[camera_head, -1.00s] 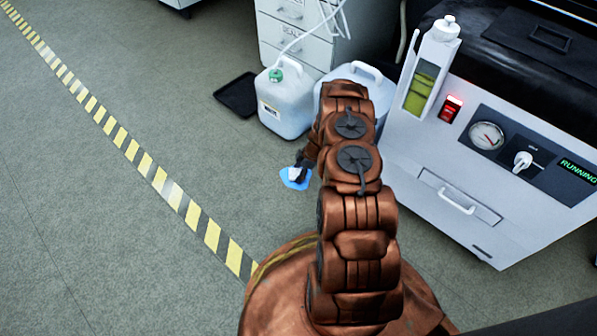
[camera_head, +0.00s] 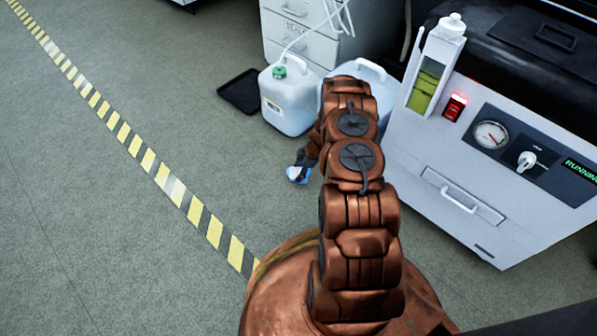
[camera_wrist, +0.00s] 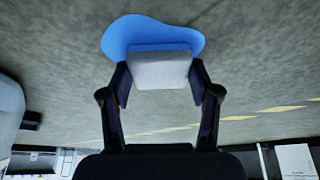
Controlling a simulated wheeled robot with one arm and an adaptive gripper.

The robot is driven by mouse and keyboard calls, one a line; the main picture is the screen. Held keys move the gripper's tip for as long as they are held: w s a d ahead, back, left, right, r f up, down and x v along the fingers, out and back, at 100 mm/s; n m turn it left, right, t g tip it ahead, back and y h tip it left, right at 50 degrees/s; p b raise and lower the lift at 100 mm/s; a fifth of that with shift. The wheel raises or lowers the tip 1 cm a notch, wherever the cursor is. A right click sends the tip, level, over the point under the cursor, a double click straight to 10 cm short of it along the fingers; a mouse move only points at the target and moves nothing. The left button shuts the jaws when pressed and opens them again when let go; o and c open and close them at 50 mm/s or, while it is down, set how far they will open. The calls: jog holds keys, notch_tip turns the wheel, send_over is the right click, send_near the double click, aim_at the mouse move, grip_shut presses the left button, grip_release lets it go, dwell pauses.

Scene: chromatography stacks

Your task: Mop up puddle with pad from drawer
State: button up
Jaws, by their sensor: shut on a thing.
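The pad (camera_wrist: 160,72) is a pale grey-white block held between the two fingers of my gripper (camera_wrist: 160,80) in the wrist view. The puddle (camera_wrist: 150,33) is a flat bright blue patch on the grey floor, showing just beyond the pad. The pad overlaps it in the picture; whether it touches the liquid is hard to tell. In the head view, the small white pad (camera_head: 294,171) and blue puddle (camera_head: 301,180) show left of my arm, which partly hides the gripper. The drawer that the pad came from cannot be told for certain.
A white jug with a green cap (camera_head: 288,98) stands behind the puddle, with a second jug (camera_head: 372,77) partly behind my arm. A black tray (camera_head: 240,94) lies left of them. A white machine (camera_head: 440,215) stands at right. Open floor lies left, crossed by yellow-black tape (camera_head: 148,160).

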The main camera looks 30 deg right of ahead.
jog(key=shift+w+d, duration=0.2)
jog(key=shift+d, duration=0.6)
jog(key=shift+w+d, duration=0.15)
jog(key=shift+d, duration=0.65)
jog(key=shift+s, duration=0.1)
jog(key=shift+s+a, duration=0.75)
jog(key=shift+s, duration=0.35)
jog(key=shift+w, duration=0.1)
jog(key=shift+w+a+p, duration=0.2)
jog(key=shift+w+a, duration=0.05)
jog(key=shift+w, duration=0.7)
jog(key=shift+w+a+p, duration=0.15)
jog(key=shift+w+a, duration=0.05)
jog(key=shift+w, duration=0.7)
jog(key=shift+s, duration=0.1)
jog(key=shift+s+d+p, duration=0.2)
jog(key=shift+s+p, duration=0.15)
jog(key=shift+s, duration=0.55)
